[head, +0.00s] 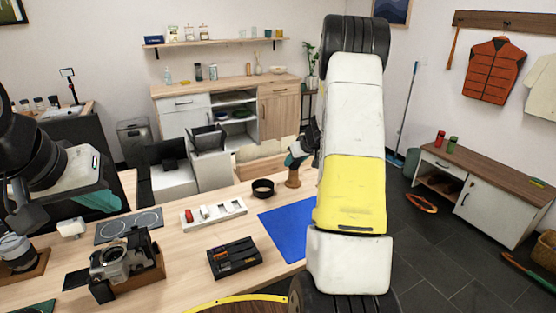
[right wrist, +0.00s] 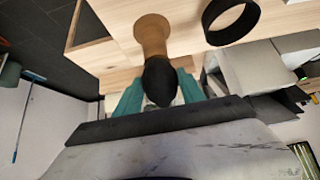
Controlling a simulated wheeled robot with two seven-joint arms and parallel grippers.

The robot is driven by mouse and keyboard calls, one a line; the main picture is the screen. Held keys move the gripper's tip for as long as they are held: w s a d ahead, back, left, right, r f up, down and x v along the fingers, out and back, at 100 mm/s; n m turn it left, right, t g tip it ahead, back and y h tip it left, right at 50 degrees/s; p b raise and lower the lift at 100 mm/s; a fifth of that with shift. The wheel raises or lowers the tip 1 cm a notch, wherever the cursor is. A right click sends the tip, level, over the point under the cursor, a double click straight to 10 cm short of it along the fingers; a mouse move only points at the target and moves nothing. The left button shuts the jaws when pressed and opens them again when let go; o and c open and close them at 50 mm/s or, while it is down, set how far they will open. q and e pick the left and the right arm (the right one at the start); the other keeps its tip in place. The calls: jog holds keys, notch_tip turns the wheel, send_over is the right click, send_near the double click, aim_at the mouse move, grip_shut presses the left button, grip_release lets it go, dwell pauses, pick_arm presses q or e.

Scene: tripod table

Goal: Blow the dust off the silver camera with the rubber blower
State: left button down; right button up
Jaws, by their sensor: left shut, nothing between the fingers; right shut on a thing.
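The silver camera (head: 112,262) sits in a wooden cradle (head: 150,274) at the front left of the table. The rubber blower shows as a dark rounded bulb (right wrist: 159,82) in the right wrist view, at the wooden stand (head: 293,178). My right gripper (head: 297,156) is shut on the blower, its teal fingers (right wrist: 160,95) on both sides of the bulb. I cannot tell whether the blower is clear of the stand. My left gripper (head: 104,202) is shut and empty, above the table's left part, behind the camera. Dust on the camera is too small to tell.
A blue mat (head: 290,229) lies right of a black battery case (head: 235,258). A white tray (head: 230,209), a black ring-shaped bowl (head: 263,188) and a dark mat with circles (head: 128,225) lie behind. A lens (head: 17,252) stands far left. My right arm hides the table's right part.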

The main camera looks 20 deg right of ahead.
jog(key=shift+r, duration=4.3)
